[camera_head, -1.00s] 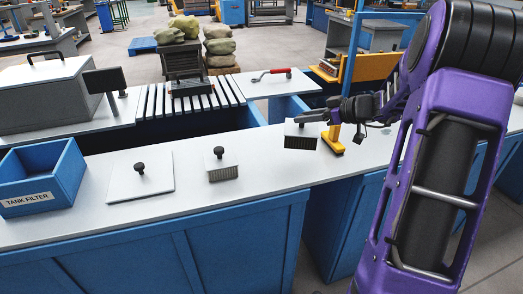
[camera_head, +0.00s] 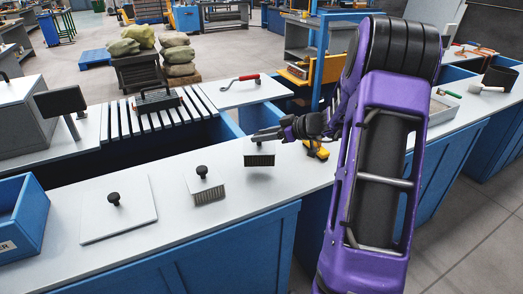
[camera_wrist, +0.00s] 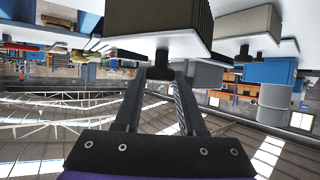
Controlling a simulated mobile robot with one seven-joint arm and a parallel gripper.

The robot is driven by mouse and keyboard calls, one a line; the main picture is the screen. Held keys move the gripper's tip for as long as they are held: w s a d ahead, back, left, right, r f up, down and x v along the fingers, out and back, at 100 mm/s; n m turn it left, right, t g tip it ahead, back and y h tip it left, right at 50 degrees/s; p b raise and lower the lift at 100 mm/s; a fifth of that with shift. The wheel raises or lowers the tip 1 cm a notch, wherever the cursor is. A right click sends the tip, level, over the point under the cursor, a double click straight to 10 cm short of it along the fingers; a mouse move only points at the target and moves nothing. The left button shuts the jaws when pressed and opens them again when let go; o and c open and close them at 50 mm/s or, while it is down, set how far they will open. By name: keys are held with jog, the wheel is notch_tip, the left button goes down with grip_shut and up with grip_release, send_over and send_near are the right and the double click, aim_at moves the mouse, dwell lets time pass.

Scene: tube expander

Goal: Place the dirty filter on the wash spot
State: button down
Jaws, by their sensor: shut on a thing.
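My gripper (camera_head: 278,134) is shut on the black knob of a small square filter (camera_head: 259,158). This filter has a pale top and dark ribbed sides, and appears raised a little above the white counter. In the wrist view, which is upside down, the jaws (camera_wrist: 161,72) close on the knob and the held filter (camera_wrist: 165,22) looks dark and brownish. A second knobbed filter (camera_head: 209,194) sits on the counter to its left; in the wrist view a lighter grey block (camera_wrist: 247,22) is probably this one. No marked wash spot can be made out.
A flat white plate with a knob (camera_head: 140,222) lies farther left on the counter (camera_head: 90,262). A blue bin (camera_head: 30,218) is at the left edge. A yellow object (camera_head: 317,151) stands right of the held filter. Slatted rails (camera_head: 128,122) lie behind.

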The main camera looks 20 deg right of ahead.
aim_at(260, 146)
jog(key=shift+f, duration=2.05)
jog(key=shift+f+b, duration=0.2)
jog(key=shift+b, duration=0.15)
jog(key=shift+c, duration=2.4)
grip_release()
jog(key=shift+r, duration=0.1)
jog(key=shift+r+p, duration=0.15)
jog(key=shift+p, duration=0.15)
jog(key=v, duration=1.2)
